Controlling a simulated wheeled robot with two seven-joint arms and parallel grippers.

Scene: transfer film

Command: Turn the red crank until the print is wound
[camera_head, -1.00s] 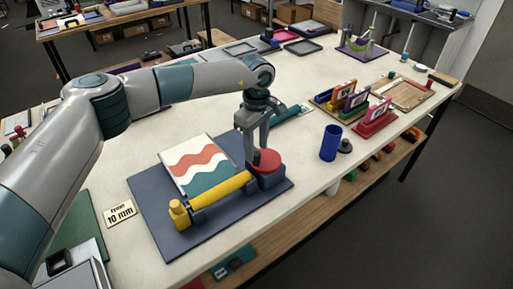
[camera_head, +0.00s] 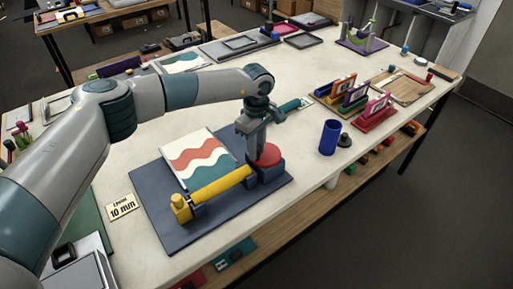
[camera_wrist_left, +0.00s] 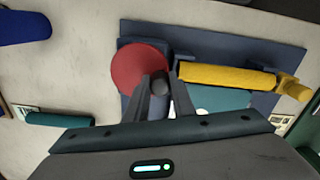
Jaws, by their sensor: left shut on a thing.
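The red crank (camera_head: 269,155) is a round disc at the right end of a yellow roller (camera_head: 221,186) on a dark blue base (camera_head: 165,225). The crank also shows in the wrist view (camera_wrist_left: 135,72). My left gripper (camera_head: 253,153) points down at the crank and is shut on its dark knob (camera_wrist_left: 158,85), at the disc's edge. The print (camera_head: 195,152), a white sheet with red and teal waves, lies flat behind the roller; in the wrist view my gripper hides much of it. My right gripper is out of view.
A card reading 10 mm (camera_head: 122,207) lies left of the base. A blue cylinder (camera_head: 330,137) and a small dark knob-like piece (camera_head: 345,140) stand to the right. Colored stands (camera_head: 372,116) are farther right. The bench in front of the cylinder is clear.

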